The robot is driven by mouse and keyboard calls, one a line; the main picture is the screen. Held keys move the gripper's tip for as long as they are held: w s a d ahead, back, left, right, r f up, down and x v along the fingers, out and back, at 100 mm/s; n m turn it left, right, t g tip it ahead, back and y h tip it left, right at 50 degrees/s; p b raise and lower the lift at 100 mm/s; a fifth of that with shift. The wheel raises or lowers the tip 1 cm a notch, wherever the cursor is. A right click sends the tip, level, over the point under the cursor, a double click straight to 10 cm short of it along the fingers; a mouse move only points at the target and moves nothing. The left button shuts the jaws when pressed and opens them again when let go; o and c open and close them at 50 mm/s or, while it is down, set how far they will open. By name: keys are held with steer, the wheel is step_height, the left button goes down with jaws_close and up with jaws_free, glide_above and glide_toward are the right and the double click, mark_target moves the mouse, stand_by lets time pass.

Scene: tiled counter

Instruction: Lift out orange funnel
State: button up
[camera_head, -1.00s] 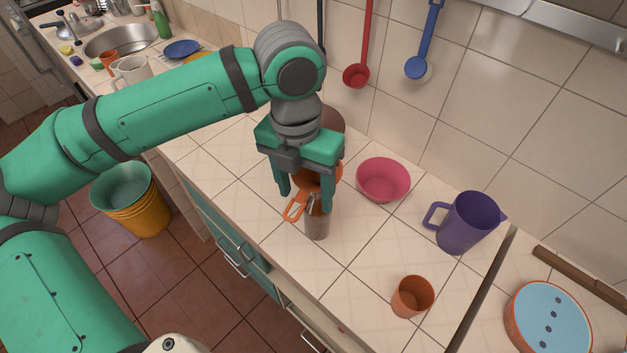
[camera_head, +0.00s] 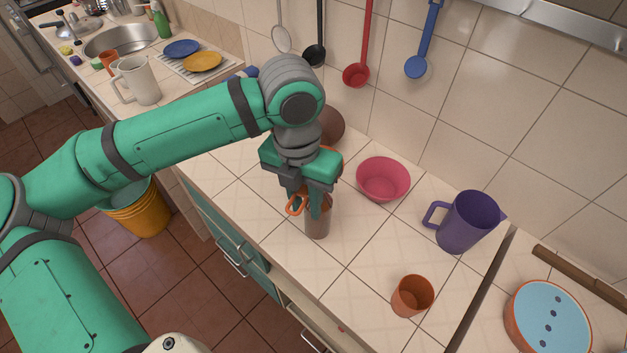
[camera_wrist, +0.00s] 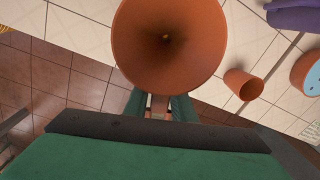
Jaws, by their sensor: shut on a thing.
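The orange funnel (camera_head: 295,206) is mostly hidden behind my gripper in the head view, with its looped handle showing at the left. In the wrist view its wide round mouth (camera_wrist: 168,45) faces the camera. A brownish-grey holder (camera_head: 318,224) stands upright on the counter directly below it. The funnel's spout is hidden, so I cannot tell how deep it sits in the holder. My gripper (camera_head: 311,208) points down and is shut on the funnel. In the wrist view its fingers (camera_wrist: 158,106) close at the near side of the funnel.
A pink bowl (camera_head: 383,180) stands close to the right of my gripper. A purple jug (camera_head: 466,222) and an orange cup (camera_head: 412,297) are farther right. A brown round object (camera_head: 332,127) is behind. Utensils hang on the wall. The counter's front edge is near.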

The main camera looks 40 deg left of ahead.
mark_target(305, 189)
steer(key=shift+r, duration=0.55)
step_height(305, 189, up, 2)
steer(key=shift+r, duration=0.1)
steer(key=s+r, duration=0.4)
steer(key=r, duration=0.1)
steer(key=shift+s+d+r, duration=0.1)
steer(key=shift+s+r, duration=0.05)
steer(key=shift+s, duration=0.2)
steer(key=s+d+r, duration=0.1)
steer(key=s+r, duration=0.3)
steer(key=s, duration=0.5)
steer(key=shift+r, duration=0.2)
steer(key=shift+s, duration=0.15)
